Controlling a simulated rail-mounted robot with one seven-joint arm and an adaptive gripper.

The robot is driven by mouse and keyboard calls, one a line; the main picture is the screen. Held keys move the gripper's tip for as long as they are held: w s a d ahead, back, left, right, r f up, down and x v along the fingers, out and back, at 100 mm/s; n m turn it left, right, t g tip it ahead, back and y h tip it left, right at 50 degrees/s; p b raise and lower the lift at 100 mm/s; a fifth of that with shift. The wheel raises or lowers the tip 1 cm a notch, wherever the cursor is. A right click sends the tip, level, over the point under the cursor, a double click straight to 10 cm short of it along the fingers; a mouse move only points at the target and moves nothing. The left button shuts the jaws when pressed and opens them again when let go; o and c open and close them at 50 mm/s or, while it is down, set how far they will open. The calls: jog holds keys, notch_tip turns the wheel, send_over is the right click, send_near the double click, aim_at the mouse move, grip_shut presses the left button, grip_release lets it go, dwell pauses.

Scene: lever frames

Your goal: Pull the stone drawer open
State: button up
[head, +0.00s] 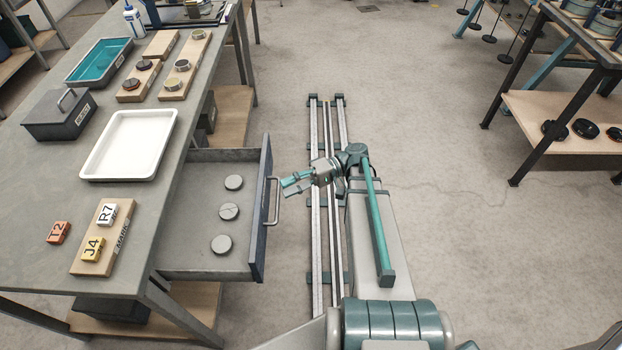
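The stone drawer (196,250) stands pulled out from the left workbench, toward the rail. Three round grey stones lie inside it: one near the back (234,182), one in the middle (229,211) with a line across it, and one nearer the front edge of the picture (222,244). Its dark blue front panel (261,210) carries a metal bar handle (277,202). My gripper (287,186) is just right of the handle's far end, its fingers apart and pointing left. I see nothing between the fingers. Whether a finger touches the handle is hard to tell.
On the bench (45,185) are a white tray (127,176), a teal-filled tray (98,62), a grey lidded box (60,118) and lettered blocks on a wooden board (92,266). Floor rails (316,130) run beside the drawer. Open floor lies to the right.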

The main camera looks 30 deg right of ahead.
jog(key=shift+d+f+p, duration=0.15)
jog(key=shift+d+p, duration=0.1)
jog(key=shift+p, duration=1)
jog(key=p, duration=0.3)
jog(key=shift+s+d+f, duration=0.1)
jog(key=shift+d, duration=0.25)
jog(key=d+p, duration=0.1)
jog(key=p, duration=0.2)
jog(key=shift+d+f, duration=0.15)
jog(key=shift+d, duration=0.05)
jog(key=d+p, duration=0.2)
jog(key=p, duration=0.4)
jog(key=shift+d+f, duration=0.2)
jog(key=shift+s+d+f+p, duration=0.2)
jog(key=shift+d+p, duration=0.3)
jog(key=shift+p, duration=0.7)
